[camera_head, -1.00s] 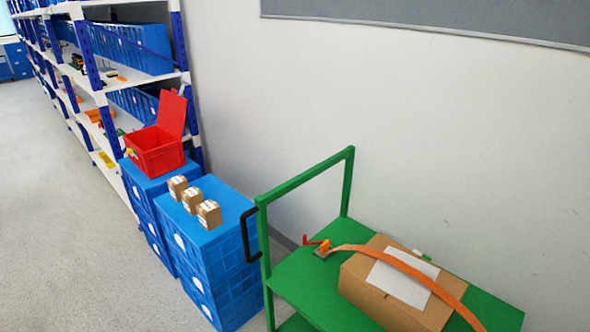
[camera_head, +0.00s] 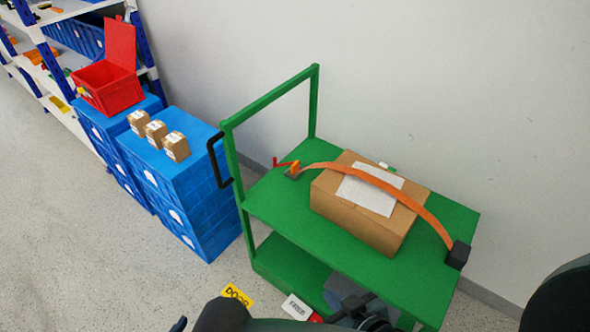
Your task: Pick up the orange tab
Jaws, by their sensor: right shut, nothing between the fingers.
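The orange tab (camera_head: 295,167) is a small upright piece on a dark base on the green cart's top, at its far left corner. A red lever (camera_head: 281,163) sticks out beside it, to the left. An orange strap (camera_head: 375,180) runs from the tab over a cardboard box (camera_head: 362,222) to a black block (camera_head: 458,255) at the cart's right end. Dark parts of my arms, with a gripper-like mechanism (camera_head: 368,314), show along the bottom edge, well below the tab and apart from it. The fingers are hard to make out there. Nothing of mine touches the tab.
The green cart (camera_head: 272,209) has an upright handle frame (camera_head: 272,96) at its left end. Blue crates (camera_head: 195,205) with small boxes (camera_head: 156,132) and an open red bin (camera_head: 108,88) stand left of it. A wall is behind.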

